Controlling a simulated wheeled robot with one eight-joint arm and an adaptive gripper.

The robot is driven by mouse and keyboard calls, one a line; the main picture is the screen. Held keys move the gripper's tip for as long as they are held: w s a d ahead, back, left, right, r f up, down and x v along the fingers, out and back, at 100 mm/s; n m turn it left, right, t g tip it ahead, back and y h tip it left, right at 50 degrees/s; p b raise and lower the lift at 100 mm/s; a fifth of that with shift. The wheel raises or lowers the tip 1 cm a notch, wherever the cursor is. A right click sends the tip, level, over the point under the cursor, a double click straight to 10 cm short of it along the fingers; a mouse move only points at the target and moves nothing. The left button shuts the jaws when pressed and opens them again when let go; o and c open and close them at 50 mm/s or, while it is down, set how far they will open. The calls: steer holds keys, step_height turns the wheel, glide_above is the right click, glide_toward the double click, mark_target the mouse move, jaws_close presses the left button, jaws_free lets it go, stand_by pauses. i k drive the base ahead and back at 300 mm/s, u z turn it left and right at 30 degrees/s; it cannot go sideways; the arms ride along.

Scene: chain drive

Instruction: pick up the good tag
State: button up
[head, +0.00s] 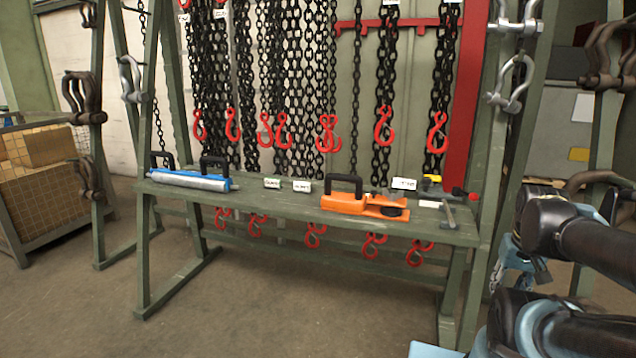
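Small white tags stand or lie on the green bench (270,212). Two are side by side left of the middle: a left tag (272,183) and a right tag (302,186). Another white tag (404,184) is farther right, behind the orange tool. Each seems to carry dark lettering, too small to read surely, so I cannot tell which is the good tag. My arm is at the right edge, and what seems to be my gripper (513,268) hangs right of the bench, away from the tags. Its fingers are not clear.
A blue and silver tool (190,180) lies at the bench's left end. An orange tool (362,204) with a black handle lies right of the middle, near a small hammer (447,213). Black chains with red hooks (383,125) hang behind. The floor in front is clear.

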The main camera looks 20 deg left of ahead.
mark_target(276, 184)
steer(key=z, duration=1.8)
steer(key=k, duration=1.3)
steer(key=u, duration=2.05)
steer(key=i, duration=1.05)
